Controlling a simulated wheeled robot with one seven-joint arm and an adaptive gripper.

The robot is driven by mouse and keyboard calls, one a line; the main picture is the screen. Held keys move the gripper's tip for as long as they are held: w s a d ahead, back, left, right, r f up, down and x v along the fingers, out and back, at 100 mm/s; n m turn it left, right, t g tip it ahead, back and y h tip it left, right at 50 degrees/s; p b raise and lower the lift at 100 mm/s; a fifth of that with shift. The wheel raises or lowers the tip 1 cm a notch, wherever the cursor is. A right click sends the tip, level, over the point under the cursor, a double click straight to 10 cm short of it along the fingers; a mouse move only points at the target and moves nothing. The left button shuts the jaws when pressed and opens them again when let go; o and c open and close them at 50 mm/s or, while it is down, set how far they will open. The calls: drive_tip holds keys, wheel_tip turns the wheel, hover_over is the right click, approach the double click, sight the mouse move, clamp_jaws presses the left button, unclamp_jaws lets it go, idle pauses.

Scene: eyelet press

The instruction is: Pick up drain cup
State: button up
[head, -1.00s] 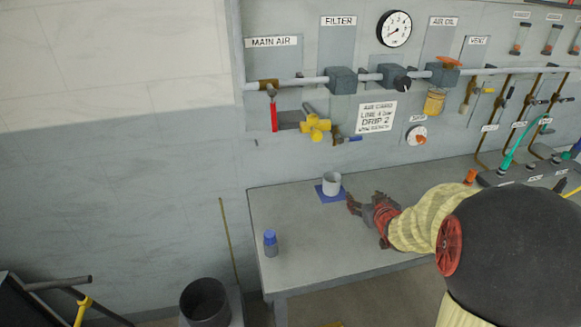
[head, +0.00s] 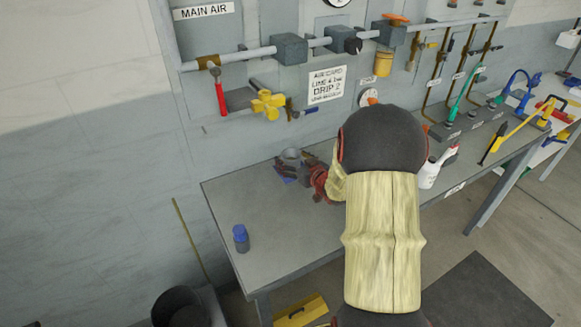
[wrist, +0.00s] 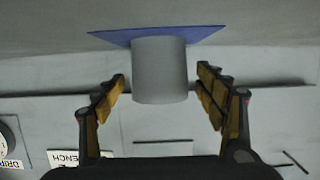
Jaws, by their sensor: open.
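The drain cup is a plain grey cylinder (head: 291,156) standing on a blue square mat (head: 277,173) on the grey bench. In the wrist view the cup (wrist: 159,70) appears upside down, with the mat (wrist: 205,33) at its base. My gripper (wrist: 165,95) is open, one finger on each side of the cup, with a visible gap to both fingers. In the head view my gripper (head: 299,168) is beside the cup at the mat, and it and my arm hide part of both.
A blue-capped bottle (head: 241,238) stands at the bench's front left. A white bottle (head: 437,168) stands right of my arm. The bench (head: 240,195) is clear left of the mat.

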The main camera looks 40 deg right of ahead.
drive_tip(key=shift+w+d+f, duration=0.1)
drive_tip(key=shift+w+d, duration=0.05)
drive_tip(key=shift+w, duration=0.5)
drive_tip(key=shift+c, duration=0.4)
drive_tip(key=c, duration=1.1)
